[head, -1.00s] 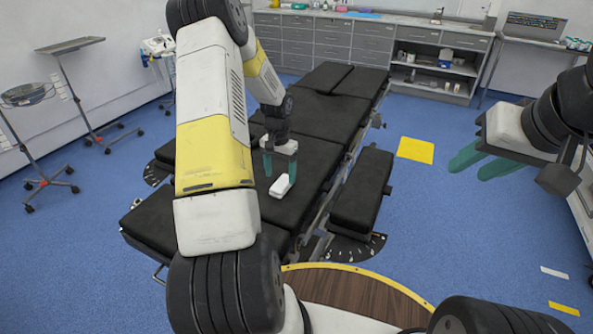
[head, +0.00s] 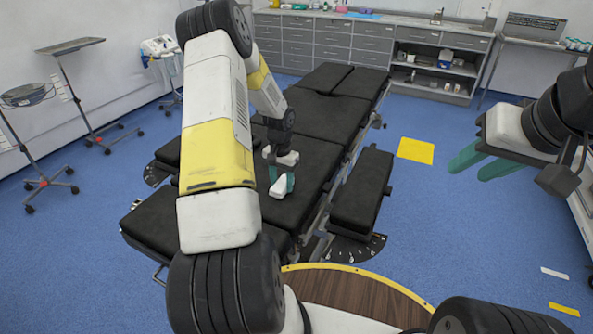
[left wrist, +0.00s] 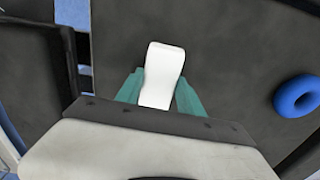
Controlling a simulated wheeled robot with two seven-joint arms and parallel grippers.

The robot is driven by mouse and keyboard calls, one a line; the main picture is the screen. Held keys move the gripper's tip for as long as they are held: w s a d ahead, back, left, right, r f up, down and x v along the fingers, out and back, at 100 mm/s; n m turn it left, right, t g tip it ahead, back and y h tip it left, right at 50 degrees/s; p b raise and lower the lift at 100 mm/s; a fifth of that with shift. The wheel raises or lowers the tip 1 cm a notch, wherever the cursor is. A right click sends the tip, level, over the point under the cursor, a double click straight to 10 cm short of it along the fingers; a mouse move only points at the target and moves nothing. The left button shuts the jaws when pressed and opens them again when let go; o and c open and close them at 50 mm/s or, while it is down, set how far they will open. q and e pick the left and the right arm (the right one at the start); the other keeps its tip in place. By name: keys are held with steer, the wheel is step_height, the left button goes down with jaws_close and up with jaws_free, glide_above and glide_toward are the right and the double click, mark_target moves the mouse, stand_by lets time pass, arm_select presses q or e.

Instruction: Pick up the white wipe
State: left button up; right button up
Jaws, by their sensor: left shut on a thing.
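The white wipe (head: 279,187) lies on the black operating table (head: 312,160). It also shows in the left wrist view (left wrist: 163,75) as a white block between two green fingers. My left gripper (head: 282,182) is down at the table, shut on the wipe with a finger on each side; in the left wrist view (left wrist: 160,92) the wipe sticks out past the fingertips. I cannot tell any gap between the wipe and the table. My right gripper (head: 482,166) is open and empty, over the floor at the right.
A blue ring (left wrist: 297,95) lies on the table to the right in the left wrist view. A padded side section (head: 361,190) stands beside the table. Tray stands (head: 70,46) are at the left, and grey cabinets (head: 330,45) line the back wall.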

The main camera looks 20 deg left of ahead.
mark_target(281, 183)
arm_select(q)
steer(key=shift+r, duration=0.15)
steer(key=shift+r, duration=0.6)
step_height(281, 183, up, 2)
steer(key=shift+r, duration=0.2)
steer(key=s, duration=1)
steer(key=s+r, duration=0.1)
steer(key=s, duration=0.5)
steer(key=shift+d+r, duration=0.1)
steer(key=shift+d, duration=0.05)
steer(key=o, duration=0.6)
steer(key=c, duration=0.5)
